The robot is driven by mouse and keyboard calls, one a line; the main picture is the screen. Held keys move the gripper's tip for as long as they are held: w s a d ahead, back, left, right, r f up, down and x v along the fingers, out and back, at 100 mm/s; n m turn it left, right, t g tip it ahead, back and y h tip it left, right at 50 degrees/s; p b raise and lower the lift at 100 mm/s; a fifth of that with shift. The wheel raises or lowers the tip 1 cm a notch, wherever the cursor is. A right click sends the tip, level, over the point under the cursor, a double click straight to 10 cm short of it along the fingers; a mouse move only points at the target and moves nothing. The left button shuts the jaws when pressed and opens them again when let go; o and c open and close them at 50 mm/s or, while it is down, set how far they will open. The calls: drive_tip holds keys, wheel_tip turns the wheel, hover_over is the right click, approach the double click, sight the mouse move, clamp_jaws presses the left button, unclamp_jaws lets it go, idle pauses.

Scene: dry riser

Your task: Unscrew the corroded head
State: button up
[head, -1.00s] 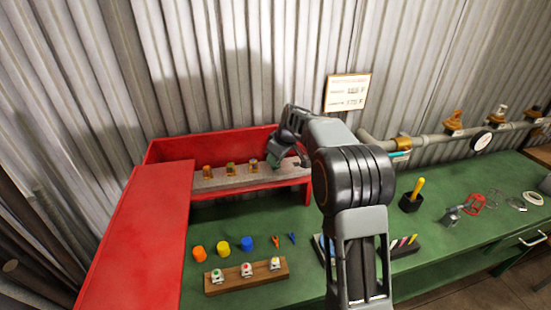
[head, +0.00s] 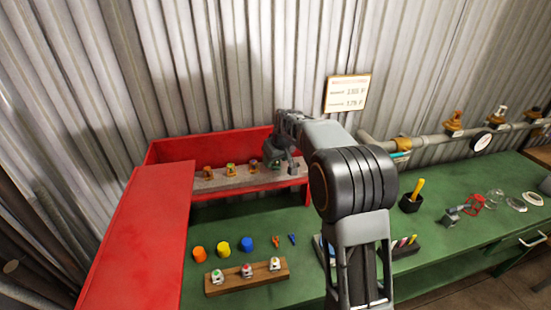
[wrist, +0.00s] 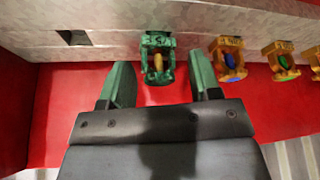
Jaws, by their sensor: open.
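The corroded head (wrist: 157,58), green all over with a yellowish bulb, hangs from the pale bar in the wrist view. My gripper (wrist: 162,80) is open, with one green-tipped finger on each side of the head and a gap to both. The head sits between and slightly beyond the fingertips. Beside it are brass heads with a blue bulb (wrist: 229,60), a green bulb (wrist: 283,62) and one cut by the frame edge. In the head view my gripper (head: 276,158) is at the right part of the bar and hides the corroded head.
The pale bar (head: 205,185) runs across a red open cabinet (head: 150,205). An empty square hole (wrist: 73,38) shows in it. On the green bench (head: 310,220) stand a wooden block (head: 246,284) with white heads and orange, yellow and blue caps (head: 223,249). A pipe (head: 440,140) is at right.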

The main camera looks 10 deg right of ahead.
drive_tip(key=m+h, duration=0.2)
drive_tip(key=m, duration=0.4)
drive_tip(key=shift+p, duration=0.3)
drive_tip(key=m+h, duration=0.1)
drive_tip(key=m, duration=0.2)
drive_tip(key=shift+f+h+b, duration=0.1)
drive_tip(key=shift+h+b, duration=0.2)
drive_tip(key=shift+b, duration=0.05)
drive_tip(key=m+g+h, duration=0.1)
drive_tip(key=m, duration=0.2)
drive_tip(key=shift+m, duration=0.3)
drive_tip(key=c, duration=1)
drive_tip(key=shift+n, duration=0.4)
drive_tip(key=shift+c, duration=0.2)
drive_tip(key=o, duration=0.4)
drive_tip(key=c, duration=0.4)
